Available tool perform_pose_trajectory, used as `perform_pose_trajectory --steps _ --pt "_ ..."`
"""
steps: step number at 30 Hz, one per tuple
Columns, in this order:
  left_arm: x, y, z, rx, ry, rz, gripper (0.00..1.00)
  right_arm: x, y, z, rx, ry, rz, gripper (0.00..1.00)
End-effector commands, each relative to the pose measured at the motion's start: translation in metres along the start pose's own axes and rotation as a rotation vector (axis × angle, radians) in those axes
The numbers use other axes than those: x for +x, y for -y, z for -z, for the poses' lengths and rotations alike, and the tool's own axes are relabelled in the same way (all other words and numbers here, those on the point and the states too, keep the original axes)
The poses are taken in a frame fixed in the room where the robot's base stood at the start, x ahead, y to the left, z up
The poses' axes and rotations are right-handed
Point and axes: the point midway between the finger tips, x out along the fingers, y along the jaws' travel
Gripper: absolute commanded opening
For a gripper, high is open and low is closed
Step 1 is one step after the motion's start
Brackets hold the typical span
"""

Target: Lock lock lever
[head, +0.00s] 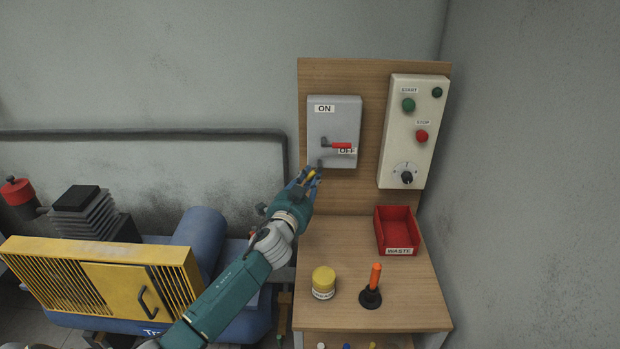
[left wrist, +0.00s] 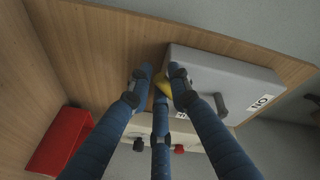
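The grey switch box (head: 348,111) hangs on the wooden board, marked ON at top and OFF lower right. Its red-handled lever (head: 338,145) lies level, pointing right, beside the OFF label. A small dark part (head: 320,164) shows at the box's lower edge. My left gripper (head: 310,176) is just below that edge, its fingers closed around a small yellow object (head: 311,175). The yellow object also shows between the fingertips in the left wrist view (left wrist: 162,82), mostly hidden, so its exact shape is unclear. The box (left wrist: 225,75) is close beside the fingertips there. My right gripper is not in view.
A control panel (head: 413,135) with START and STOP buttons and a dial is right of the box. Below stand a red WASTE bin (head: 396,232), a yellow-lidded jar (head: 323,281) and an orange-handled tool (head: 373,286). A compressor (head: 110,275) is at left.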

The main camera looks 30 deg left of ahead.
Motion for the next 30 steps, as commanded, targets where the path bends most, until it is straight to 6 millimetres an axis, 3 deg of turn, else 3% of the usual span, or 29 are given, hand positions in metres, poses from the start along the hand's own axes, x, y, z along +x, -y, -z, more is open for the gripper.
perform_pose_trajectory --steps 5,14,25,26,27,28,30 --pt "0.0 0.003 0.002 0.013 0.004 -0.002 0.0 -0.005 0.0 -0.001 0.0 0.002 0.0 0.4" --pt "-0.001 0.013 0.004 0.199 0.043 -0.04 0.0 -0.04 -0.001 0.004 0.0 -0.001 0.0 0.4" --pt "-0.001 0.013 0.001 0.23 0.046 -0.043 0.0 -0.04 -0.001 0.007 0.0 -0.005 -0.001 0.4" --pt "-0.001 0.013 0.001 0.23 0.046 -0.043 0.22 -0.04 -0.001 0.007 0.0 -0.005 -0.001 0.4" --pt "-0.001 0.013 0.001 0.23 0.046 -0.043 0.3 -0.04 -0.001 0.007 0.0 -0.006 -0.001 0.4" --pt "-0.001 0.013 0.001 0.23 0.046 -0.043 0.36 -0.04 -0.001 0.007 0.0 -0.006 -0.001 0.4" --pt "-0.001 0.012 0.001 0.23 0.046 -0.044 0.37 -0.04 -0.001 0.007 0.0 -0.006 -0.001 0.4"
